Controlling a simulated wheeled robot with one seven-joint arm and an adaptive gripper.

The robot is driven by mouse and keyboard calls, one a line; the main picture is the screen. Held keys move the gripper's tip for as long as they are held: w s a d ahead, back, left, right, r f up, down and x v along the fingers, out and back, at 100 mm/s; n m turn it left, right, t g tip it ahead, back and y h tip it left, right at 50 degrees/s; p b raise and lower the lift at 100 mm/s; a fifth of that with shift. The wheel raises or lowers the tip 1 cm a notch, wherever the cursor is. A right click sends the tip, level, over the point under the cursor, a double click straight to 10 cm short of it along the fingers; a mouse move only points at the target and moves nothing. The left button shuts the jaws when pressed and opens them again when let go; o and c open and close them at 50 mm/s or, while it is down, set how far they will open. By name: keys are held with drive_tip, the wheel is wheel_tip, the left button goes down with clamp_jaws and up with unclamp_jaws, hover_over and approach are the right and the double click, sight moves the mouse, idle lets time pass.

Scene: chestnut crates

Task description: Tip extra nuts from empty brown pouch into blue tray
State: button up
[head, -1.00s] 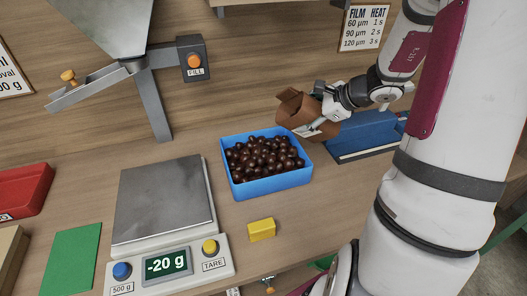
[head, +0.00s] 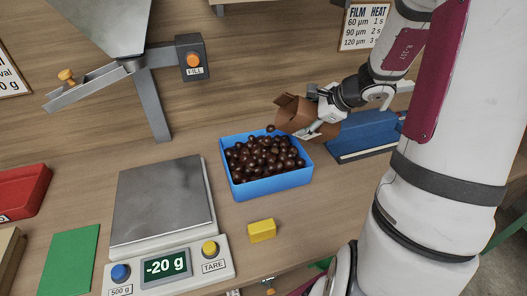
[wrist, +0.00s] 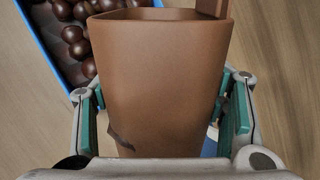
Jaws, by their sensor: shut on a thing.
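A brown pouch (head: 294,115) is held tilted with its open mouth toward the blue tray (head: 272,186), just above the tray's back right corner. My gripper (head: 314,130) is shut on the pouch; in the wrist view the pouch (wrist: 160,85) sits between the two teal-padded fingers. The tray is full of dark brown nuts (head: 262,157). One nut (head: 270,128) shows at the tray's back edge, below and left of the pouch mouth; I cannot tell whether it is falling. The inside of the pouch is hidden.
A scale (head: 165,205) reading -20 g stands left of the tray. A yellow block (head: 261,230) lies in front of it. A blue device (head: 365,138) is behind and right, under my arm. A metal chute (head: 100,85) with a FILL button stands at back left.

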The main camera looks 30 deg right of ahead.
drive_tip(key=shift+w+f, duration=0.1)
drive_tip(key=shift+f, duration=0.05)
idle(0.3)
drive_tip(key=shift+w+a+f+g+h, duration=0.1)
drive_tip(key=shift+a+g+h, duration=0.2)
drive_tip(key=shift+h, duration=0.2)
idle(1.4)
